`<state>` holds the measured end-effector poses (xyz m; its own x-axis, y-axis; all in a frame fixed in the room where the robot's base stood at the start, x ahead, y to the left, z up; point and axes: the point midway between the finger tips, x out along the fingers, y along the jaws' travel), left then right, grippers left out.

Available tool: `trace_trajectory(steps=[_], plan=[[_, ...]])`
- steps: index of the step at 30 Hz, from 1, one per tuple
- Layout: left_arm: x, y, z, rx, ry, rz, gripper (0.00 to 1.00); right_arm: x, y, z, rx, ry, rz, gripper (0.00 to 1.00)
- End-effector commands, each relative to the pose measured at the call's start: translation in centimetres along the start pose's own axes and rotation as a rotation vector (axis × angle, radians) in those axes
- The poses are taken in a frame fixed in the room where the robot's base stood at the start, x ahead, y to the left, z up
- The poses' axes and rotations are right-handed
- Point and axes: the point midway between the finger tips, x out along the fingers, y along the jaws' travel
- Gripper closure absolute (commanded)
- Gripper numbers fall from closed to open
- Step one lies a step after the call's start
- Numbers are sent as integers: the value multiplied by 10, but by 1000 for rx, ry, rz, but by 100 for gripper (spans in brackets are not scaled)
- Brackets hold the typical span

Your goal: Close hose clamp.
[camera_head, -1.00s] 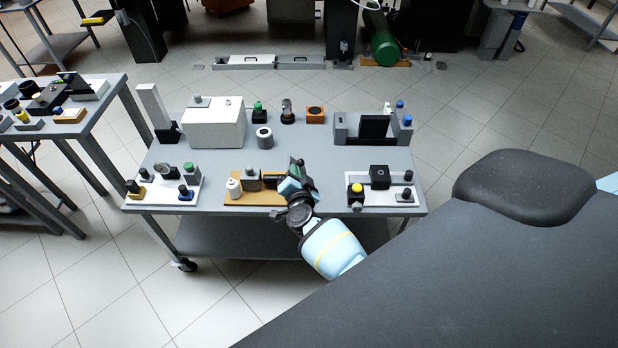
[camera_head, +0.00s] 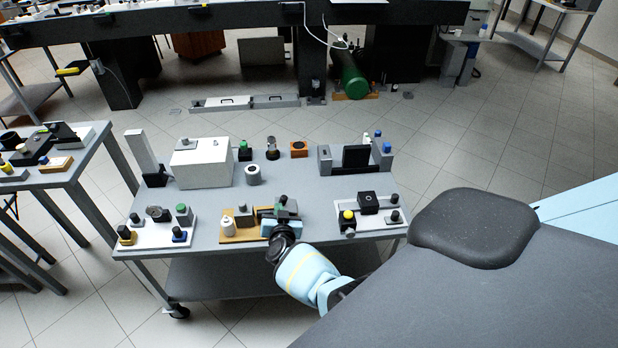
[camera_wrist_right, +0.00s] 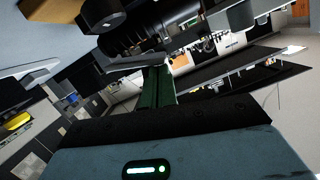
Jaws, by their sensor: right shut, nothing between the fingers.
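My right gripper (camera_head: 283,208) is at the right part of a tan board (camera_head: 240,238) at the front of the grey cart. In the right wrist view the gripper's green fingers (camera_wrist_right: 155,85) are together and empty. Just beyond their tips lies a black ribbed cylinder (camera_wrist_right: 135,38), hose-like, with grey metal parts beside it. I cannot make out the hose clamp itself or whether it is open. The gripper hides part of the board. Whether the fingers touch the cylinder is unclear. My left gripper is not in view.
The board also carries a white bottle (camera_head: 228,228) and a grey block (camera_head: 243,212). A white board (camera_head: 150,238) with knobs stands left, another (camera_head: 362,230) right. A white box (camera_head: 203,162) and small parts line the cart's back. The cart top between rows is mostly clear.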

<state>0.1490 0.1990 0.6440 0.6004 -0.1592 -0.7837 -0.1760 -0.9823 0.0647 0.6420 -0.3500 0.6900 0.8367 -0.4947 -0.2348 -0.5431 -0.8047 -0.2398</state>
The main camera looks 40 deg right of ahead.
Motion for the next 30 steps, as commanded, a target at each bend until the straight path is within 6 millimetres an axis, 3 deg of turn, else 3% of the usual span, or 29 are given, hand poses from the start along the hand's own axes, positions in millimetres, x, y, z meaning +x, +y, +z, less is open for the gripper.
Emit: trace_trajectory(steps=[6, 30], plan=[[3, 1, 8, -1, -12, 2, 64, 2, -3, 13, -139, -4, 36, 100], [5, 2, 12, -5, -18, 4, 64, 4, -5, 18, -136, 0, 34, 100]])
